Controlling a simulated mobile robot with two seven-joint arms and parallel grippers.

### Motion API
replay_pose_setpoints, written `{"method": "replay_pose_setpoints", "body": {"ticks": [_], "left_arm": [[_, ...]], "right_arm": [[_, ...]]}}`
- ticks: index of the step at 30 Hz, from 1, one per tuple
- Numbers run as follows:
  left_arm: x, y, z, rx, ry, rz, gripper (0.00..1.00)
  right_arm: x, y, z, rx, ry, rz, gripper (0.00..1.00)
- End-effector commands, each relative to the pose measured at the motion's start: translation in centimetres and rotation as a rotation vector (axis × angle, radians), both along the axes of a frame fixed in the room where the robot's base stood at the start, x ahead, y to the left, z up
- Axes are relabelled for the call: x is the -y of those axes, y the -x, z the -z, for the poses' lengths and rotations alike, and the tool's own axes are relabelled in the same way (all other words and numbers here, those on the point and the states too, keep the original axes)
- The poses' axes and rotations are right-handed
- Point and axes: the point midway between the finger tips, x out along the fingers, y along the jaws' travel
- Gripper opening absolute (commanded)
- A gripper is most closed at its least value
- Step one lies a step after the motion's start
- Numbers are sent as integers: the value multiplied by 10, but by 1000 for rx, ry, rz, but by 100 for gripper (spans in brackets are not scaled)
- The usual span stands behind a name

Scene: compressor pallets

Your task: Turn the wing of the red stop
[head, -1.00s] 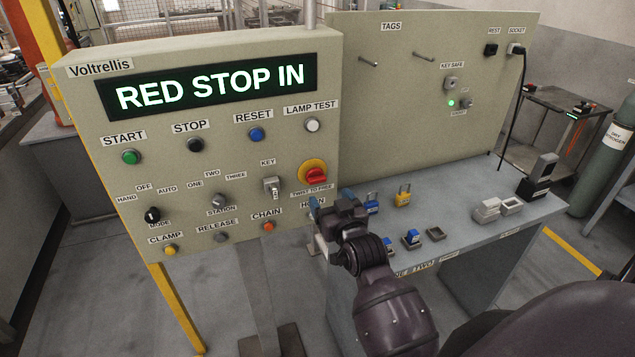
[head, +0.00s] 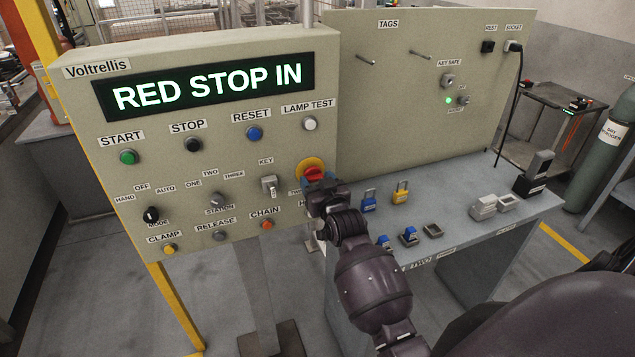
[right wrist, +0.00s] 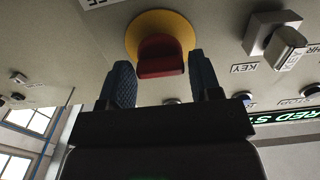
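The red stop (head: 313,173) is a red wing on a round yellow plate at the lower right of the control panel (head: 80,100). The panel's display reads RED STOP IN. In the right wrist view the red wing (right wrist: 160,57) sits in front of the yellow plate (right wrist: 160,24). My right gripper (head: 318,184) is at the stop in the head view. In the right wrist view its two blue fingertips (right wrist: 160,78) are apart, one on each side of the wing, with gaps visible. It is open and empty. My left gripper is not in view.
The key switch (head: 269,186) is just left of the stop, and the chain button (head: 267,224) is below it. A bench (head: 460,215) at the right carries blue and yellow padlocks (head: 401,192) and small trays. A tag board (head: 400,90) stands behind the bench.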

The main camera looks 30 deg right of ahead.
Motion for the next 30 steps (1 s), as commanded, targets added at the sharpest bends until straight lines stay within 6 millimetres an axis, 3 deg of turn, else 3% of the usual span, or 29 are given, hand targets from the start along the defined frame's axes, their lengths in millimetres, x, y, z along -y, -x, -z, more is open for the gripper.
{"method": "replay_pose_setpoints", "body": {"ticks": [1,6,17,30], "left_arm": [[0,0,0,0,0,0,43],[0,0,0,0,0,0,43],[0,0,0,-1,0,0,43],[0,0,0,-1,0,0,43]], "right_arm": [[0,0,0,0,0,0,50],[0,0,0,0,0,0,25],[0,0,0,17,-72,0,25],[0,0,0,92,-379,0,25]]}}
